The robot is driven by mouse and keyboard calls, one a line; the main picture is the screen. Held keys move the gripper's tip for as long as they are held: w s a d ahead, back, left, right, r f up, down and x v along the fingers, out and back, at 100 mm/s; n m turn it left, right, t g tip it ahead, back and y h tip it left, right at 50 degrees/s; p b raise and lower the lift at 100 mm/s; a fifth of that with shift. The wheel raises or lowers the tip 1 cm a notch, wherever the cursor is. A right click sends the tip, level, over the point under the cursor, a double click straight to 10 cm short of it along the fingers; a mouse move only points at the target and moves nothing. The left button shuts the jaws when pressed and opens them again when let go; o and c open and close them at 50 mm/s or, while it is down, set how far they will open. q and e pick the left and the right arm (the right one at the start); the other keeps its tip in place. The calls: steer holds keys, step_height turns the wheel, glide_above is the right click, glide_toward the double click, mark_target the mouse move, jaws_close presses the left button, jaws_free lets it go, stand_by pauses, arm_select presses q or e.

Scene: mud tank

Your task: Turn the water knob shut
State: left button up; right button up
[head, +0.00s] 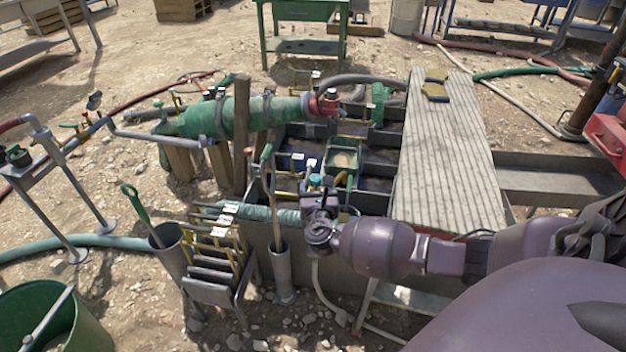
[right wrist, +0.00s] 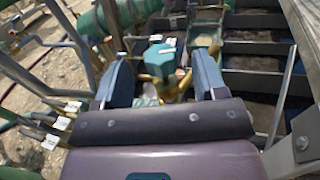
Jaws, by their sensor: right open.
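The water knob (right wrist: 159,60) is a teal, many-sided cap on a brass valve with a white tag beside it, in the middle of the right wrist view. In the head view, a small teal knob (head: 315,180) shows just beyond my right gripper (head: 319,192). My right gripper, also in the right wrist view (right wrist: 163,78), is open and empty. Its two blue-grey fingers stand on either side of the knob in that picture, with gaps to it. I cannot tell whether the fingertips reach the knob's depth. My left gripper is not in view.
A dark tank with compartments (head: 375,200) lies around the valve. A ridged plank (head: 445,150) lies to its right. A green cylinder (head: 230,117) with a red fitting is behind left. Tagged brass handles (head: 218,232) and tube holders (head: 284,270) stand at the front left.

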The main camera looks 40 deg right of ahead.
mark_target(315, 177)
steer(key=shift+f+x, duration=0.2)
steer(key=shift+x, duration=0.95)
steer(key=shift+w+d+r+b, duration=0.2)
steer(key=shift+w+d+b, duration=0.2)
steer(key=shift+w, duration=0.15)
steer(key=c, duration=0.9)
steer(key=shift+w+a+r+m+g+h+p, duration=0.1)
steer(key=shift+r+m+g+h+p, duration=0.15)
steer(key=shift+m+g+h+p, duration=0.45)
steer(key=shift+f+m+g+h, duration=0.15)
steer(key=shift+m+g+h, duration=0.65)
steer(key=shift+g+h, duration=0.15)
steer(key=shift+f, duration=0.1)
